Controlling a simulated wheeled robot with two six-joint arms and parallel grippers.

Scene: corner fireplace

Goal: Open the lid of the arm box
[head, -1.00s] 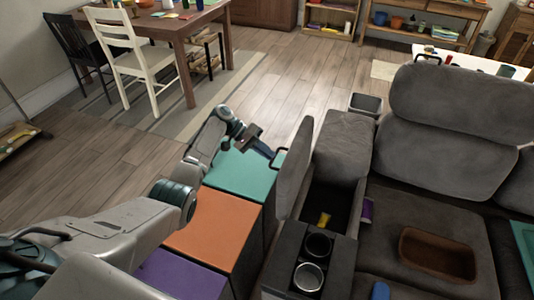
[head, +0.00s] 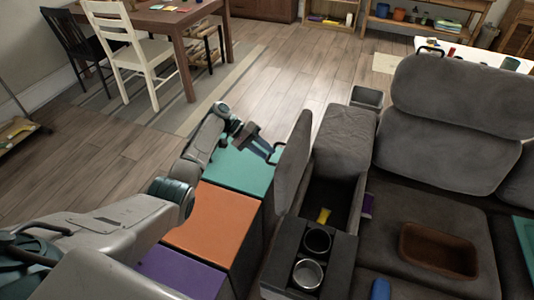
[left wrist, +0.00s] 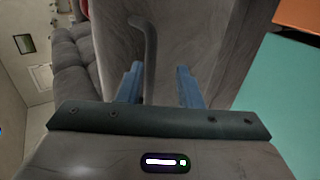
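The arm box (head: 347,202) is the open-topped console in the grey sofa, with a yellow thing (head: 323,215) inside. Its grey lid (head: 293,160) stands up steeply on the left side, leaving the compartment uncovered. A dark bar handle (head: 275,154) is on the lid's outer face; it also shows in the left wrist view (left wrist: 150,55). My left gripper (head: 267,150) is at the handle, its blue fingers apart. In the left wrist view the handle lies between the fingers (left wrist: 158,82), nearer the left one, with clear gaps. My right gripper is not in view.
Teal (head: 242,170), orange (head: 213,218) and purple (head: 178,274) boxes stand left of the arm box, below my left arm. Two cup holders (head: 317,240) are at its front. A brown tray (head: 438,250) lies on the sofa seat. Open floor lies beyond.

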